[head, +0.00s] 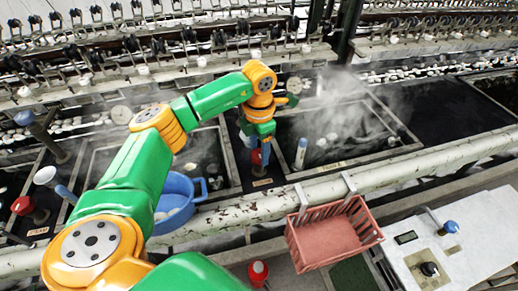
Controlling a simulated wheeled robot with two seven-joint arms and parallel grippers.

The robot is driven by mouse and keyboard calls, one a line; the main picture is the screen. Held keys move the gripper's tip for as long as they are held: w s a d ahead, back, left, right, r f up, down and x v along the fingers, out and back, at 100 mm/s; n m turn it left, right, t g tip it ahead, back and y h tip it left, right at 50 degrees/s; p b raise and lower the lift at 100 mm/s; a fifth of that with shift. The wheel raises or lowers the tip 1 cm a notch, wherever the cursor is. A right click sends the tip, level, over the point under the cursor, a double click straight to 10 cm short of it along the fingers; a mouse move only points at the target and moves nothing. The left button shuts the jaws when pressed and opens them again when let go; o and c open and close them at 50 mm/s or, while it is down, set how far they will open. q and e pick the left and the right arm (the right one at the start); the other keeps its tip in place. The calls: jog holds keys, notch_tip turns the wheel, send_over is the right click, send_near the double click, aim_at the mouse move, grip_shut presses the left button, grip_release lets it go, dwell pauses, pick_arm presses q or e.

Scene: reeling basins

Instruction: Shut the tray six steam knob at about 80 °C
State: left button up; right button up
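A red knob (256,157) stands on the basin edge in the middle of the head view, above a small label plate (262,183). Its number cannot be read. My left gripper (264,146) points down right over this knob and partly hides it. Whether its fingers touch or grip the knob cannot be told. A white and blue upright stick (301,153), perhaps a thermometer, stands in the steaming basin (345,130) to the right; its reading is too small to see. My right gripper is not in view.
A blue bowl (178,208) stands below my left arm. A red basket (333,236) hangs on the worn pipe (250,208). Another red knob (22,205) is at far left, one (258,271) at the bottom. A white panel (470,250) is lower right.

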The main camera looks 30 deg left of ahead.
aim_at(259, 153)
pick_arm(q)
jog(key=o, duration=0.3)
notch_tip(259, 153, up, 7)
jog(key=shift+r+b, duration=0.1)
jog(key=shift+b, duration=0.55)
